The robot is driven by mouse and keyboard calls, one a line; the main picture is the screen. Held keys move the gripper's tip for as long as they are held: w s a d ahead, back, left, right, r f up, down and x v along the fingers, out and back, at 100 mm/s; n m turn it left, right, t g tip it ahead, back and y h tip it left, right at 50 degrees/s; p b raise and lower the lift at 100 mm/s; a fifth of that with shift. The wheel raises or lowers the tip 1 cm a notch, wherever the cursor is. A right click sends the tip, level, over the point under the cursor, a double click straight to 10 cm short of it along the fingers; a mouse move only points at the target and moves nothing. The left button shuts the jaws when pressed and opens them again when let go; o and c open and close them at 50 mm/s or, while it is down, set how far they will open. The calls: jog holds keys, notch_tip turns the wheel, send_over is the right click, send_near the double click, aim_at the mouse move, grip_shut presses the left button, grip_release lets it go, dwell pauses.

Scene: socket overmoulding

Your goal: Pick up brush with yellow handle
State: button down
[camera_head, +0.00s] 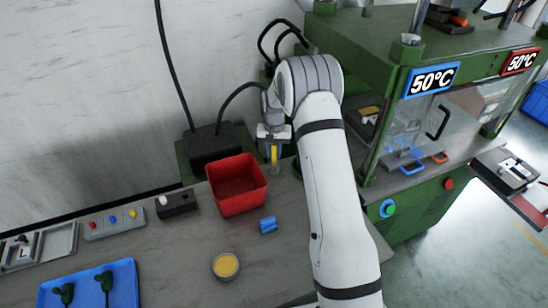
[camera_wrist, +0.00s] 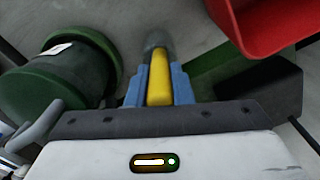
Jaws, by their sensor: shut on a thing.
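The brush with the yellow handle (camera_wrist: 158,78) is between the blue fingers of my gripper (camera_wrist: 158,88) in the wrist view. The fingers are shut on the yellow handle, and a grey end sticks out beyond them. In the head view the yellow handle (camera_head: 274,154) hangs upright below my gripper (camera_head: 273,150), just right of the red bin. The brush's lower end looks pale and is hard to make out. I cannot tell how far it is above the table.
A red bin (camera_head: 237,185) stands left of the brush. A blue block (camera_head: 268,225), a round yellow-filled dish (camera_head: 226,266) and a blue tray (camera_head: 124,285) are on the table (camera_head: 180,250). A green machine (camera_head: 400,60) stands at the right.

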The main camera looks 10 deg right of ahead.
jog(key=shift+r, duration=0.1)
notch_tip(320, 180, up, 10)
jog(key=shift+f+b, duration=0.1)
jog(key=shift+b, duration=0.95)
jog(key=shift+s, duration=0.1)
dwell(1.6)
